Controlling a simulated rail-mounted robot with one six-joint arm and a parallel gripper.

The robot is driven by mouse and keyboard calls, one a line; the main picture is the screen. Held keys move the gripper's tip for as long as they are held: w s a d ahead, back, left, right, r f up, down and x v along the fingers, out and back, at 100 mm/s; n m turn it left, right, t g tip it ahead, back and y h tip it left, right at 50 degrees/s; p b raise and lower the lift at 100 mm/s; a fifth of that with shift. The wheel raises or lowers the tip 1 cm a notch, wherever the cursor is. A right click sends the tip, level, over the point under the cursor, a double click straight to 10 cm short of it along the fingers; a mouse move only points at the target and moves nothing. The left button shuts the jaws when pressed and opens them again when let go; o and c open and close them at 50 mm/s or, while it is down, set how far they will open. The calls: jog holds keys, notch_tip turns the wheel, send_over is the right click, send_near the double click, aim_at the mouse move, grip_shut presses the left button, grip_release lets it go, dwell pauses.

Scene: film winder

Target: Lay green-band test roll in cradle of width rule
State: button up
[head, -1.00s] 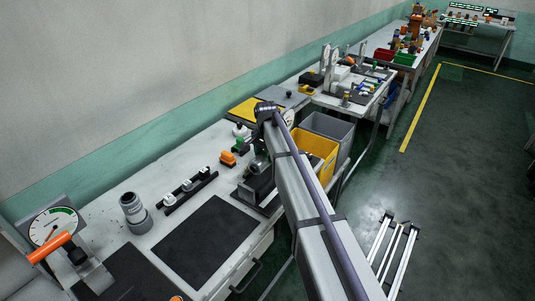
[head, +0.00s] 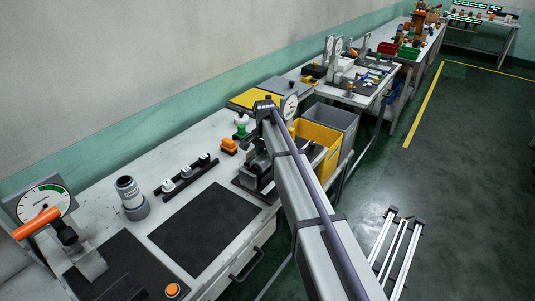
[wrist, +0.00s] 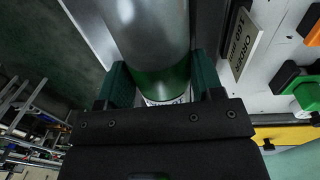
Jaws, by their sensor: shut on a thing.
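My gripper (wrist: 162,85) fills the lower middle of the wrist view. Its two teal fingers are shut on the green-band test roll (wrist: 150,28), one on each side. The roll is a silver-grey cylinder with a green band near the gripper, and it runs away toward the top of the view. Its far end is out of frame. In the head view my arm hides the gripper and roll. A dark device with a grey top (head: 257,172) stands on the bench left of my arm; I cannot tell whether this is the width rule. The cradle is not clearly visible.
The bench carries a rail with small posts (head: 187,176), a grey cylinder on a base (head: 131,197), a dial gauge (head: 40,203) and a bare black mat (head: 203,228). A yellow bin (head: 320,140) stands beyond my arm.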

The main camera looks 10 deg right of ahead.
dwell(0.4)
jog(key=shift+f+b, duration=0.6)
jog(key=shift+f, duration=0.1)
jog(key=o, duration=1.2)
jog(key=shift+r, duration=0.1)
jog(key=r+p, duration=1.1)
jog(key=shift+w+a, duration=0.2)
jog(key=shift+w, duration=0.05)
jog(key=shift+f, duration=0.1)
